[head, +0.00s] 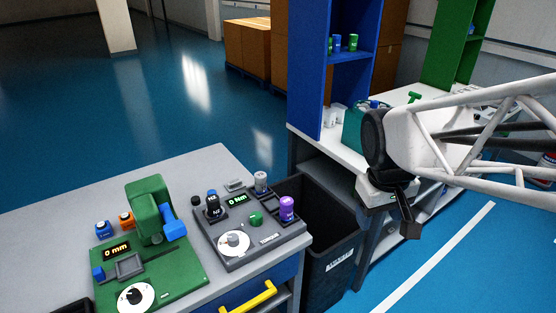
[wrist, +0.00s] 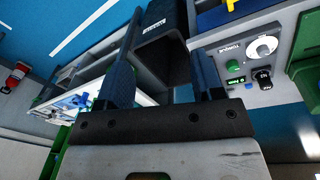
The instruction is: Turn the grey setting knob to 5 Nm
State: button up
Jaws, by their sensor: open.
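The torque tester (head: 285,238) is a dark grey panel on the bench, with a display reading 0 Nm (head: 236,200). Its setting knob (head: 235,241) sits on a white round dial at the panel's front left; the pointer's exact setting is too small to read. The dial also shows in the wrist view (wrist: 262,47), at the upper right beside the TORQUE label. My gripper (head: 408,222) is open and empty, up in the air right of the tester and well apart from it. In the wrist view, both dark fingers of my gripper (wrist: 165,40) stand apart with nothing between them.
A green tester (head: 185,275) reading 0 mm stands left of the torque tester. A purple cylinder (head: 287,208), a grey cylinder (head: 261,182), a black knob-like part (head: 212,205) and a green button (head: 256,219) rise from the panel. A black bin (head: 335,255) stands right of the bench.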

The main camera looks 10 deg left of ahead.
jog(key=w+a+f+n+h, duration=0.1)
jog(key=w+a+f+n, duration=0.25)
jog(key=w+a, duration=0.5)
jog(key=n+g+h, duration=0.1)
jog(key=n+h, duration=0.2)
jog(key=n, duration=0.7)
send_near(232, 237)
jog(key=shift+x, duration=0.85)
jog(key=shift+x, duration=3.9)
jog(key=c, duration=0.9)
